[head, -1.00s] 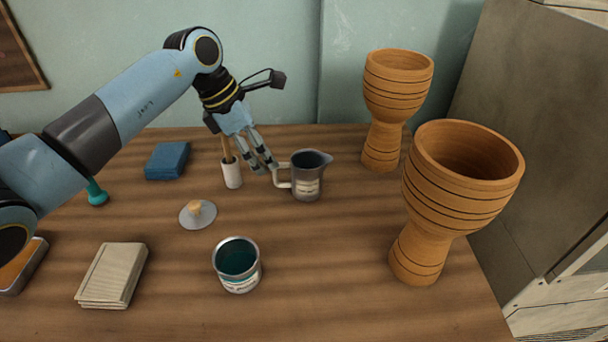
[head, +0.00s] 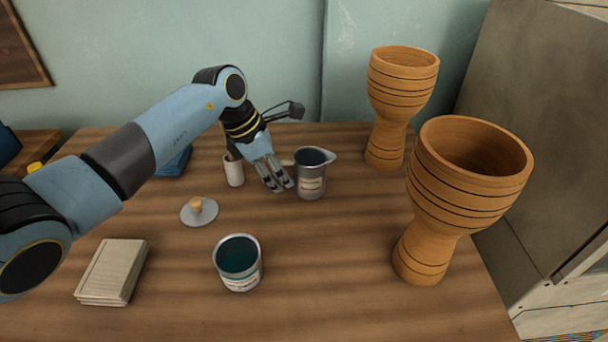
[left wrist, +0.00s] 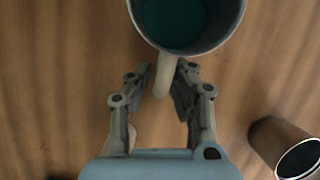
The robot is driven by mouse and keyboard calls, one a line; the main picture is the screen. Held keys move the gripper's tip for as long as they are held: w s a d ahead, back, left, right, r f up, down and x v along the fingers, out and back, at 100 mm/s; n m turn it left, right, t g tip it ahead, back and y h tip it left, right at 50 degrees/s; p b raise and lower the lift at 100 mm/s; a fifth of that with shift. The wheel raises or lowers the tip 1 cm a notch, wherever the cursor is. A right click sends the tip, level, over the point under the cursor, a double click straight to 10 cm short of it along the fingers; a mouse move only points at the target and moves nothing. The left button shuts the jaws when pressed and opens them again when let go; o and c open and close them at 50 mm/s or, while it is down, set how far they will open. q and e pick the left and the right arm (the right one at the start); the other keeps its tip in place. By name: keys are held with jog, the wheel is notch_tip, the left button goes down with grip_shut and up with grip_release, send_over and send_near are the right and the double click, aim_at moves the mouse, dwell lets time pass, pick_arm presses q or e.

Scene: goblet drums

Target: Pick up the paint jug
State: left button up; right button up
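The paint jug (head: 311,187) is a grey pouring jug with a label, a spout on the right and a pale handle on the left. It stands upright on the table. In the left wrist view the jug (left wrist: 232,22) is at the top, with dark teal inside, and its handle (left wrist: 163,76) points down between my fingers. My left gripper (head: 278,186) is at the jug's handle side, fingers pointing down. In the left wrist view the gripper (left wrist: 160,84) is open, one finger on each side of the handle. Contact cannot be made out. My right gripper is out of view.
A white brush holder (head: 234,175) stands close left of the gripper. A teal paint can (head: 240,278), a lid (head: 198,214), a pale block (head: 112,272) and a blue cloth (head: 174,164) lie around. Two goblet drums (head: 397,85) (head: 462,200) stand right.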

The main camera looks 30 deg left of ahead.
pick_arm(q)
grip_shut()
jog(key=shift+r, duration=0.2)
